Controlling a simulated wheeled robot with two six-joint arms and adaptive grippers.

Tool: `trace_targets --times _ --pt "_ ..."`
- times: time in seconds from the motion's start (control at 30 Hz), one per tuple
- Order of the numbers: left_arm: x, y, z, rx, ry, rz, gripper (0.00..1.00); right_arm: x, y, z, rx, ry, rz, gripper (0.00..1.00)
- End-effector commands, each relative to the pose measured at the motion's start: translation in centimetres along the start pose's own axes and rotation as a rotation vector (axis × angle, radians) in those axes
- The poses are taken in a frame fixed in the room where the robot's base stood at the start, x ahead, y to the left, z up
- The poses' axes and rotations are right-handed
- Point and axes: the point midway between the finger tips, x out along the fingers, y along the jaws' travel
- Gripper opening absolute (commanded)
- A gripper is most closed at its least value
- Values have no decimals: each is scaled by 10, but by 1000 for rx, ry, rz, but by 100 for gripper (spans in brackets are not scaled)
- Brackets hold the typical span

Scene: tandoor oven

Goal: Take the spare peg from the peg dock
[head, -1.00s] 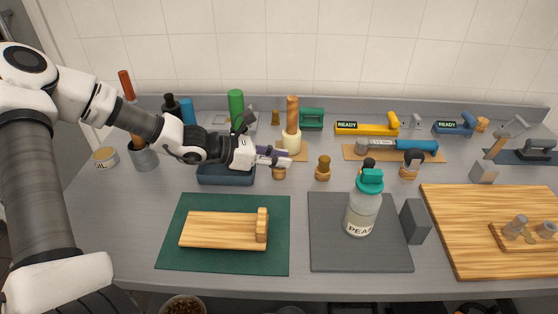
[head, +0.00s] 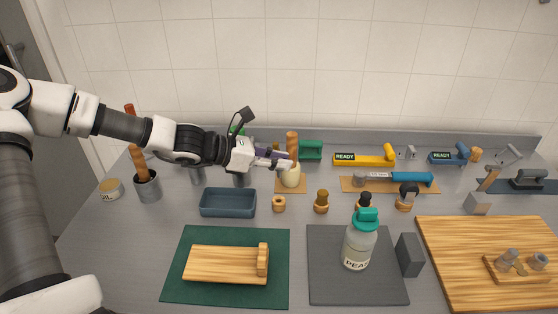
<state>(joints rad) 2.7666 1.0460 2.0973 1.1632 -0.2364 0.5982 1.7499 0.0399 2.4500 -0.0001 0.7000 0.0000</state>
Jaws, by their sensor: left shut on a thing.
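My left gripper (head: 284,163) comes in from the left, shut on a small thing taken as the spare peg. My right gripper is out of view.
A blue tray (head: 228,211) lies below the gripper's wrist. A wooden stopper (head: 321,202) stands to the right, then a PEAS jar (head: 359,249) on a grey mat (head: 335,288). A wooden board (head: 224,265) lies on a green mat. Bare counter lies between tray and mats.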

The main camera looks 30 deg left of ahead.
Motion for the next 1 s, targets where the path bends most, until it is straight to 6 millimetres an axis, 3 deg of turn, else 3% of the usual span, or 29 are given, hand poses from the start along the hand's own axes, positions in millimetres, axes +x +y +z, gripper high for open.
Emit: trace_targets --times 0.5,1.0 --pt "-16 0 38 0 0 0 0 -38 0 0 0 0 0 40" --pt "-15 -2 36 7 -1 -16 0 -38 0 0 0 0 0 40"
